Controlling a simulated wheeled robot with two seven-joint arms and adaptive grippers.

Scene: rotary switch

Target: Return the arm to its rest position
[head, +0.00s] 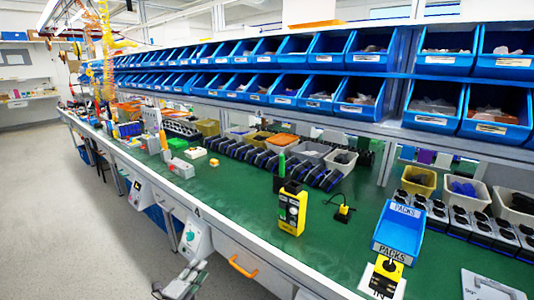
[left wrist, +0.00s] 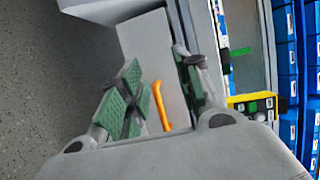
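My left gripper (head: 180,284) is at the bottom of the head view, in front of the bench's front edge and above the floor. In the left wrist view its two green-padded fingers (left wrist: 160,92) are spread apart with nothing held between them. A white panel with a round green knob (head: 193,236) is on the bench front, just above the gripper and apart from it. An orange drawer handle (head: 243,266) is to its right; it also shows beyond the fingers in the left wrist view (left wrist: 161,106). My right gripper is not in view.
The green bench top (head: 232,208) carries a yellow-and-black device (head: 292,208) near its front edge. A blue tray (head: 399,229) stands at the right. Blue bins (head: 357,96) fill the shelves behind. The grey floor (head: 85,235) at the left is clear.

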